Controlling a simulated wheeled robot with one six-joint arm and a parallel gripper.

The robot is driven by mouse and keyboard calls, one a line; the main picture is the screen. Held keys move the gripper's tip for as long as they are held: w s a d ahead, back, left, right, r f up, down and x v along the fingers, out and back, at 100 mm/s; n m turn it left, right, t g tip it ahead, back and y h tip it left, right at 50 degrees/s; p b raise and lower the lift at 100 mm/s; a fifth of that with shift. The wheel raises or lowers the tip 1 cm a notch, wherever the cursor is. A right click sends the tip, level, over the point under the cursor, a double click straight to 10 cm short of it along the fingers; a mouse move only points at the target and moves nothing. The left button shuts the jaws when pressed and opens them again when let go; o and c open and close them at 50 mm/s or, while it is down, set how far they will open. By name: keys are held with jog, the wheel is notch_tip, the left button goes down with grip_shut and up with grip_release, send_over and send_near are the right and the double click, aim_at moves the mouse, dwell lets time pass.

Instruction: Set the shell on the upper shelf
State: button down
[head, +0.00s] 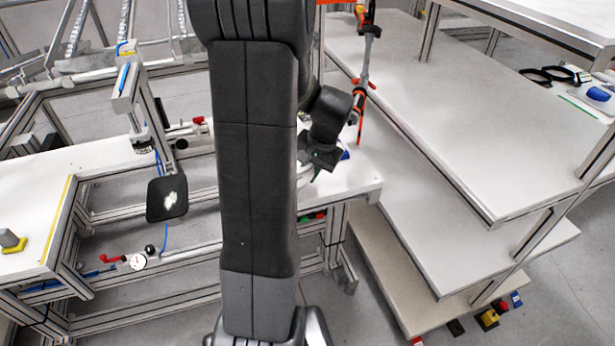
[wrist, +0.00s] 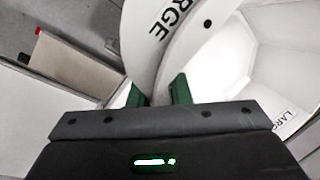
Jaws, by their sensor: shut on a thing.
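In the wrist view, my gripper (wrist: 158,95) has its two green fingers closed on the rim of a white shell (wrist: 148,38) marked LARGE in black. The shell rises between the fingers toward the top edge. More white curved surface, also lettered, fills the right of that view; I cannot tell whether it is the same shell or another. In the head view, my dark arm hides most of the gripper and the shell. A white shelf rack stands at the right, with a broad upper shelf (head: 480,112) and lower shelves beneath it.
The broad shelf is mostly clear. A higher surface (head: 575,22) overhangs at the top right, with rack posts beside it. A black-and-orange tool (head: 366,65) hangs near the shelf's left edge. A workbench (head: 100,160) with a fixture is at the left.

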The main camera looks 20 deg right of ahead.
jog(key=shift+f, duration=1.8)
jog(key=shift+f, duration=0.2)
jog(key=c, duration=1.3)
grip_release()
jog(key=shift+c, duration=0.2)
